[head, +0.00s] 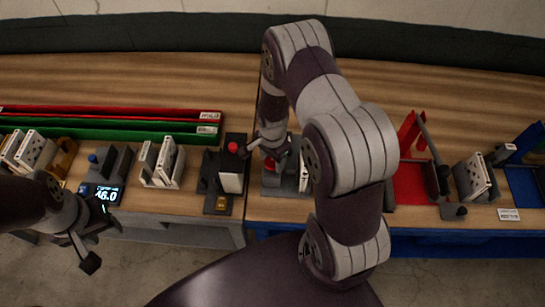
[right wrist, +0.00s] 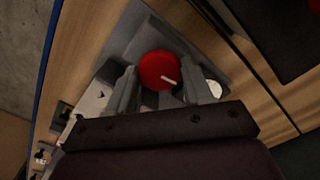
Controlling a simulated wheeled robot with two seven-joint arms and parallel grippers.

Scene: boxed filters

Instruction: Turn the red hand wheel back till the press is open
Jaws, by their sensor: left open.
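The red hand wheel (right wrist: 160,70) is round with a short white mark, on the grey press (right wrist: 140,35) in the right wrist view. In the head view the press (head: 270,190) stands near the table's front edge, and a little of the wheel (head: 269,163) shows under my right gripper (head: 268,147). In the right wrist view the fingers of my right gripper (right wrist: 160,90) stand on either side of the wheel, close to its rim. I cannot tell whether they press on it. My left gripper (head: 100,243) is open and empty at the lower left.
A dark stand with a red knob (head: 232,147) is left of the press. Further left are white filters in a rack (head: 162,166), a lit display (head: 105,194), and red and green trays (head: 120,132). A red holder (head: 410,182) stands to the right. The table's back is clear.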

